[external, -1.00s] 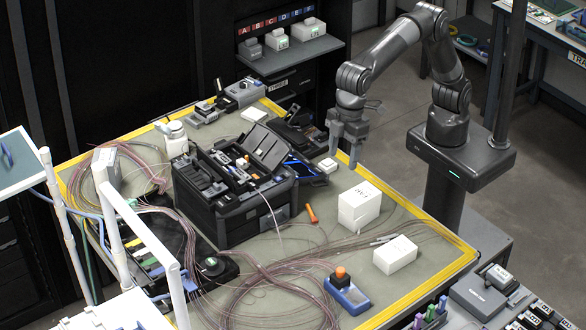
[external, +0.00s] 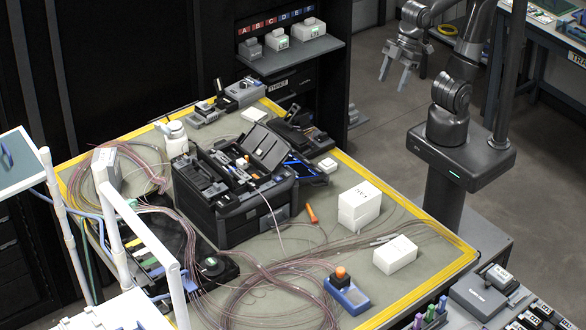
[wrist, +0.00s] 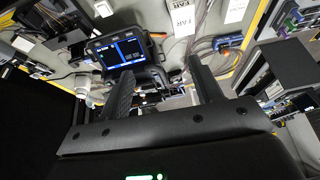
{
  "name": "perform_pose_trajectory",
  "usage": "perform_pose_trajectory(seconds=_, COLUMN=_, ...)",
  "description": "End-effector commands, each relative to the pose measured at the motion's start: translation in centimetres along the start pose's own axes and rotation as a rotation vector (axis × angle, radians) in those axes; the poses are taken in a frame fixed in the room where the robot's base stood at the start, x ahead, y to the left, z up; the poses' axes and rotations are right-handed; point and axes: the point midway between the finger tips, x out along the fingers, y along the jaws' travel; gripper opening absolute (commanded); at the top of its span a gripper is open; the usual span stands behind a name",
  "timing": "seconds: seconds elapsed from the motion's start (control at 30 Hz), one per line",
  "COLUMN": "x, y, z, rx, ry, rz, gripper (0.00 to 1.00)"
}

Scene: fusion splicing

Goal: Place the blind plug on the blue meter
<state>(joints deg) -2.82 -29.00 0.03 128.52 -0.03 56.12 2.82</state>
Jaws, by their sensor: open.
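A small blue meter-like box (external: 348,296) lies near the front edge of the table in the external view. A round orange cap (external: 341,272) sits on its far end; I cannot tell whether this is the blind plug. No other thing is clearly recognisable as the plug. My gripper (external: 394,82) is open and empty, raised beyond the table's back right side, well apart from the blue box. In the wrist view, both fingers of my gripper (wrist: 160,66) are spread with nothing held between them.
A black splicer case (external: 238,215) stands mid-table; its lit screen (wrist: 122,50) shows in the wrist view. White boxes (external: 359,206) (external: 395,255) stand at the right. Loose fibres (external: 270,290) cross the front. A shelf (external: 290,55) is behind.

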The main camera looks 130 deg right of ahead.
Motion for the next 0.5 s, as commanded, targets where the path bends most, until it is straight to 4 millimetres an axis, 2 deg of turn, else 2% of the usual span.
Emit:
perform_pose_trajectory(seconds=0.03, x=0.0, y=0.4, z=1.9, rx=0.002, ry=0.016, rz=0.004, gripper=0.59)
perform_pose_trajectory(seconds=0.1, x=0.3, y=0.8, z=4.1, rx=0.001, ry=0.031, rz=0.008, gripper=0.59)
perform_pose_trajectory(seconds=0.2, x=0.8, y=1.3, z=6.6, rx=-0.002, ry=0.05, rz=0.014, gripper=0.59)
perform_pose_trajectory(seconds=0.33, x=1.3, y=1.6, z=8.5, rx=-0.003, ry=0.064, rz=0.019, gripper=0.59)
perform_pose_trajectory(seconds=0.5, x=1.6, y=1.6, z=9.1, rx=-0.004, ry=0.067, rz=0.02, gripper=0.59)
